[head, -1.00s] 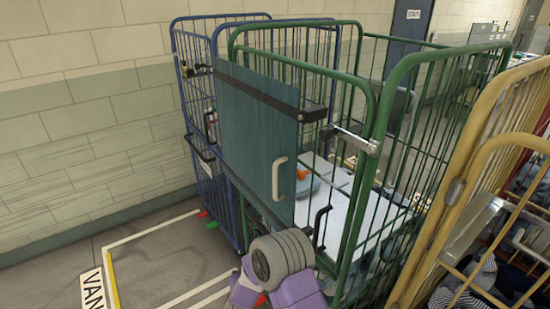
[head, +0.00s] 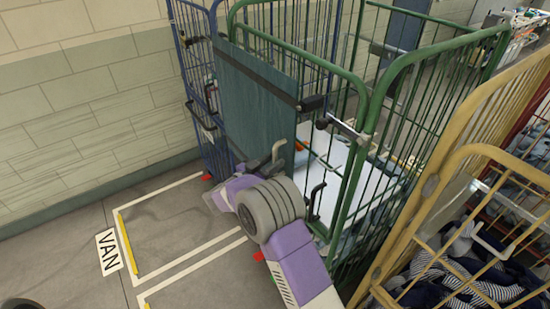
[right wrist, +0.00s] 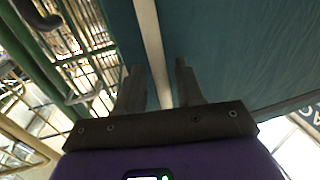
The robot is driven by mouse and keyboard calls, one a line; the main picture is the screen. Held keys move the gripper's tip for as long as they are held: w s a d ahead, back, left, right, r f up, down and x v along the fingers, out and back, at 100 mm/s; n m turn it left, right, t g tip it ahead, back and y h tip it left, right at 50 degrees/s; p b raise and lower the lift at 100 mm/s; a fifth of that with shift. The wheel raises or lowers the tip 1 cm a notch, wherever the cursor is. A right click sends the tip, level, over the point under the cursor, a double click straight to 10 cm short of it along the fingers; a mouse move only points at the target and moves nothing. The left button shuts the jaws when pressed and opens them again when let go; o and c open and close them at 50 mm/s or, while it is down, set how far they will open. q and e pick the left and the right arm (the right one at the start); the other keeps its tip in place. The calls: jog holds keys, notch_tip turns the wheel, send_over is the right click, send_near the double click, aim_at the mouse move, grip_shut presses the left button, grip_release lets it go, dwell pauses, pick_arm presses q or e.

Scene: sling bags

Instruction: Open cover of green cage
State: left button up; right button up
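The green cage (head: 362,140) stands in the middle of the head view. Its cover is a dark teal panel (head: 250,90) on the front, with a black strip along its top edge. Gaps show beside the bar. My left gripper is not in view.
A blue cage (head: 196,80) stands left of the green one, by the wall. A yellow cage (head: 440,180) holding dark and striped items stands close on the right. A silver latch (head: 345,128) sits on the green frame. The marked floor (head: 165,235) at left is clear.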

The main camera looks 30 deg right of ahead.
jog(key=shift+w+d, duration=0.2)
jog(key=shift+d, duration=0.45)
grip_shut()
